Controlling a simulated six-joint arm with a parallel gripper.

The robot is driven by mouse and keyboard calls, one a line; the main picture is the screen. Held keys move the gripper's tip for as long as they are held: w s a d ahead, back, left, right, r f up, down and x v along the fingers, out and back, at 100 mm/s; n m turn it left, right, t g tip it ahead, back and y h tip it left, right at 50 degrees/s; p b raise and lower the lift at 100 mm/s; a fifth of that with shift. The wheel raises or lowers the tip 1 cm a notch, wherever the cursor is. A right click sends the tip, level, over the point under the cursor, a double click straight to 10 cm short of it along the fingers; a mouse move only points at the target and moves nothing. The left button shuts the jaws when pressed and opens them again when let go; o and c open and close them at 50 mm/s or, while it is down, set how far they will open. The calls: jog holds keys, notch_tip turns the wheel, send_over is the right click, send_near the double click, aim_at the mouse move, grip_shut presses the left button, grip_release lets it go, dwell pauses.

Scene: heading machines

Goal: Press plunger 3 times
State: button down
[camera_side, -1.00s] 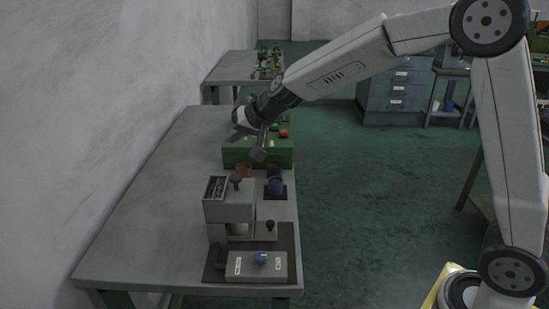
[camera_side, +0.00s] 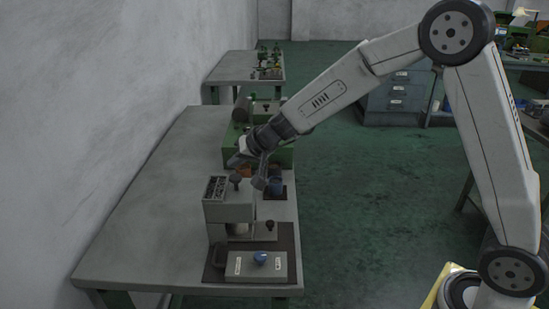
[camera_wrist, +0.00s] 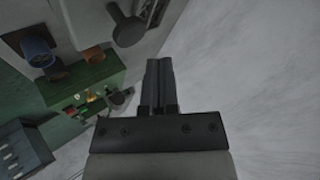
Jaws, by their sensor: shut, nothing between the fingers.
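A grey machine (camera_side: 230,205) stands near the front of the bench, with a dark round knob on a short stem, which looks like the plunger (camera_side: 236,179), on its top. The knob also shows at the top of the wrist view (camera_wrist: 127,28). My gripper (camera_side: 236,162) is above and behind the knob, apart from it. In the wrist view its fingers (camera_wrist: 158,68) are together with nothing between them, and the knob lies beyond and left of their tips.
A labelled box with a blue button (camera_side: 262,258) sits at the front of the machine's dark mat. A dark blue cup-like part (camera_side: 275,187) stands behind the machine, and a green machine (camera_side: 285,156) behind that. The bench's left side (camera_side: 150,220) is clear.

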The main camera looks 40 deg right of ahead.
aim_at(233, 177)
jog(key=shift+f, duration=0.6)
jog(key=shift+f, duration=1.35)
dwell(3.5)
jog(key=shift+r, duration=1.3)
jog(key=shift+r, duration=0.1)
jog(key=shift+r, duration=2.45)
